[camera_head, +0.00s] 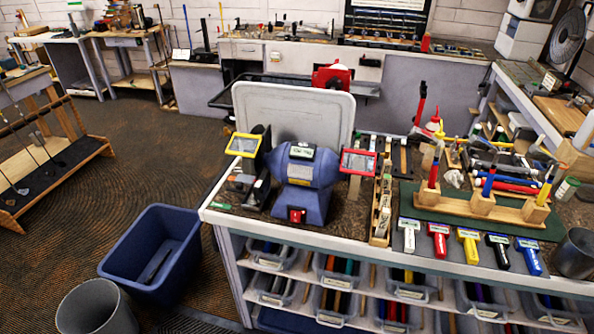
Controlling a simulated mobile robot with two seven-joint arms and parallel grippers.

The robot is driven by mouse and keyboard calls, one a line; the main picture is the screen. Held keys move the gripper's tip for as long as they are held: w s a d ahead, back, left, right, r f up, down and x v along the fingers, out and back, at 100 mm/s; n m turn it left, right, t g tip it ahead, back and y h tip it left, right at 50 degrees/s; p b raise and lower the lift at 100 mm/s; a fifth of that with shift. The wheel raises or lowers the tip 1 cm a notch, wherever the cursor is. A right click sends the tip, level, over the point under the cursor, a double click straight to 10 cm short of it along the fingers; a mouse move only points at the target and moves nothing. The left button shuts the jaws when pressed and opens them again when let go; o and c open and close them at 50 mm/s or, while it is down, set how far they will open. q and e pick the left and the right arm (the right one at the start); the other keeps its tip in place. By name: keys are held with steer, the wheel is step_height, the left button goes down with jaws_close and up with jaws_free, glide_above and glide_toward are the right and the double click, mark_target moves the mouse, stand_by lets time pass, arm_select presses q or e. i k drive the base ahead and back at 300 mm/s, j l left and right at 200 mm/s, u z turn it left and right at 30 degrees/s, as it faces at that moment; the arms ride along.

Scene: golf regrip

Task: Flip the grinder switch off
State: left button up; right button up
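The blue bench grinder (303,177) stands upright near the front left of the workbench. Its switch (296,215) is a small red block with a pale mark, low on the front of the grinder's base. I cannot tell from this view whether the switch is on or off. A yellow-framed shield (243,145) is at the grinder's left and a red-framed shield (358,162) at its right. Neither of my grippers is in view, and nothing covers the switch.
The workbench (330,243) has a pale front edge, with bins of grips on shelves below. A wooden rack (480,205) and several coloured tools crowd its right side. A blue bin (152,255) and a grey bucket (95,308) stand on the floor at left.

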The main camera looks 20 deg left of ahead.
mark_target(295, 217)
steer(key=i+l, duration=0.15)
steer(key=l, duration=0.25)
steer(key=i+l+u, duration=0.1)
steer(key=l, duration=0.3)
steer(key=i+l, duration=0.15)
steer(key=l, duration=0.25)
